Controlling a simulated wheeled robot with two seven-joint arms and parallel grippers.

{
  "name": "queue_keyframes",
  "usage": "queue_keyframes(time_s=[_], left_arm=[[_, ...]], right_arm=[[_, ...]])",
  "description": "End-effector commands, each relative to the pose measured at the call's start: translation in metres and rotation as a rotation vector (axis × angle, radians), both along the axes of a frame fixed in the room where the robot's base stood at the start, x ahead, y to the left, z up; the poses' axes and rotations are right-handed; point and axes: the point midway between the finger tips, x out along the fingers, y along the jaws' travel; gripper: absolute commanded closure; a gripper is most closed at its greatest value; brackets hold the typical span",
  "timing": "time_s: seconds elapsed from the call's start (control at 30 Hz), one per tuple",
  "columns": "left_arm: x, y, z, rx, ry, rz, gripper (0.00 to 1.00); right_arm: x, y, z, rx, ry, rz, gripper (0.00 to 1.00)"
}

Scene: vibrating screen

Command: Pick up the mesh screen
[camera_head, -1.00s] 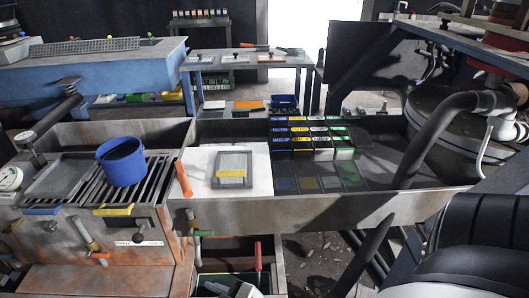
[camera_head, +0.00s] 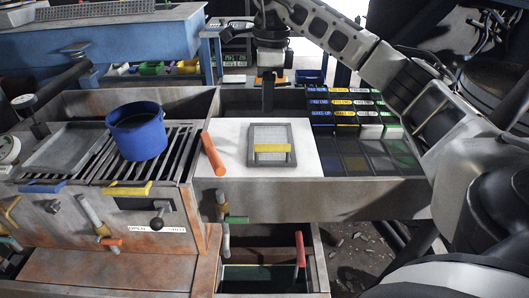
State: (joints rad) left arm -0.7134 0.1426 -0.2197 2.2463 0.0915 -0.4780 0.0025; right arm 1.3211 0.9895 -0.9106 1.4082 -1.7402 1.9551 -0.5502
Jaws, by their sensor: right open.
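A small grey-framed mesh screen (camera_head: 268,136) with a yellow strip handle along its near edge lies flat on a white board (camera_head: 312,165) in the middle. My right gripper (camera_head: 268,108) comes in from the upper right and points down. It hangs just beyond the screen's far edge and holds nothing. It is open, though its fingers line up as one dark bar from here. I cannot tell its exact height above the board. My left gripper is not in view.
An orange stick (camera_head: 212,154) lies at the board's left edge. A blue bucket (camera_head: 137,132) stands on a slatted grate to the left, beside another framed screen (camera_head: 66,146). Rows of labelled small boxes (camera_head: 345,105) stand behind right. A metal wall (camera_head: 330,195) runs in front.

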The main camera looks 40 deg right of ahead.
Motion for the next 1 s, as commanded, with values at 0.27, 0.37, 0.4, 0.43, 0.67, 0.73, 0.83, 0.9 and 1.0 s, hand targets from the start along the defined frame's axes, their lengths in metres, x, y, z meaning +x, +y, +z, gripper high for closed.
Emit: queue_keyframes(time_s=[0.27,0.37,0.4,0.43,0.67,0.73,0.83,0.9,1.0], left_arm=[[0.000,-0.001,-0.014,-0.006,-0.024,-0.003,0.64],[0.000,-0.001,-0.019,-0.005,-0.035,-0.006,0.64],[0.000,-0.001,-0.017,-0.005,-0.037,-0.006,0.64],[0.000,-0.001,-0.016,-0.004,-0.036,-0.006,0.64],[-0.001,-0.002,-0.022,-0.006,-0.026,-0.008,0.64],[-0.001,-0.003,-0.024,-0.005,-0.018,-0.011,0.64],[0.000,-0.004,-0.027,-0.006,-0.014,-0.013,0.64],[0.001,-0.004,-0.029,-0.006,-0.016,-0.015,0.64],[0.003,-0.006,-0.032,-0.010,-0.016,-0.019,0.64]], right_arm=[[-0.007,-0.020,-0.031,-0.061,0.019,-0.030,0.56],[-0.007,-0.020,-0.054,-0.059,0.018,-0.029,0.56],[-0.007,-0.020,-0.059,-0.060,0.019,-0.029,0.56],[-0.007,-0.020,-0.064,-0.061,0.020,-0.029,0.56],[-0.007,-0.020,-0.095,-0.060,0.016,-0.030,0.56],[-0.006,-0.020,-0.098,-0.059,0.014,-0.030,0.56],[-0.006,-0.020,-0.106,-0.059,0.016,-0.029,0.56],[-0.004,-0.019,-0.116,-0.058,0.017,-0.029,0.56],[-0.002,-0.019,-0.132,-0.058,0.018,-0.030,0.56]])
